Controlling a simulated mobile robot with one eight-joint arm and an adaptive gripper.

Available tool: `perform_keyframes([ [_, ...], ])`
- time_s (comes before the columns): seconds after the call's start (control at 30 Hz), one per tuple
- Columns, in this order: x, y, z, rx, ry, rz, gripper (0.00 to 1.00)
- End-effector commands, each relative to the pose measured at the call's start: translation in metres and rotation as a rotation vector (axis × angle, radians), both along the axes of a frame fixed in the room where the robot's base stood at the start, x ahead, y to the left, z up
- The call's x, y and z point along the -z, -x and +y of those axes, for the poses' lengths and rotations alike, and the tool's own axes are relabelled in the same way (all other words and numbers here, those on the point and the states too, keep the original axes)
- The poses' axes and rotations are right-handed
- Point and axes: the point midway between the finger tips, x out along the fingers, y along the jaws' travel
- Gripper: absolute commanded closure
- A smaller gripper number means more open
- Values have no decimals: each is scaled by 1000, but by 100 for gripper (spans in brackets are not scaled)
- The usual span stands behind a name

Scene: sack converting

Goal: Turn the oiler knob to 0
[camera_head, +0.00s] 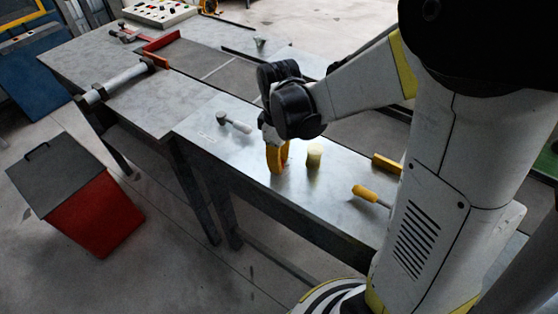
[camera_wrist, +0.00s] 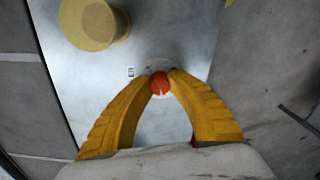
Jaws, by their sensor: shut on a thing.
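The oiler knob is a small red-orange round knob (camera_wrist: 159,83) with a pale mark at its lower edge, on a white round base on the metal table top. In the wrist view my gripper (camera_wrist: 160,80) has its two yellow fingers closed on the knob from both sides. A small printed label (camera_wrist: 131,72) lies to the left of the knob. In the head view my gripper (camera_head: 277,165) points down at the table top, and the knob is hidden behind its fingers.
A yellow cylinder (camera_head: 314,156) stands close to my gripper, also in the wrist view (camera_wrist: 94,22). A yellow-handled tool (camera_head: 366,193), a yellow block (camera_head: 386,164) and a grey-handled tool (camera_head: 235,123) lie on the metal table (camera_head: 215,142). A red bin (camera_head: 92,217) stands left.

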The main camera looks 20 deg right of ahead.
Motion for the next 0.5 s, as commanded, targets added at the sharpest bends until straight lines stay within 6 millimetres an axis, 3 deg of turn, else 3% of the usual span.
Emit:
perform_keyframes([
  [0.5,0,0,0,-410,-1,1,100],
])
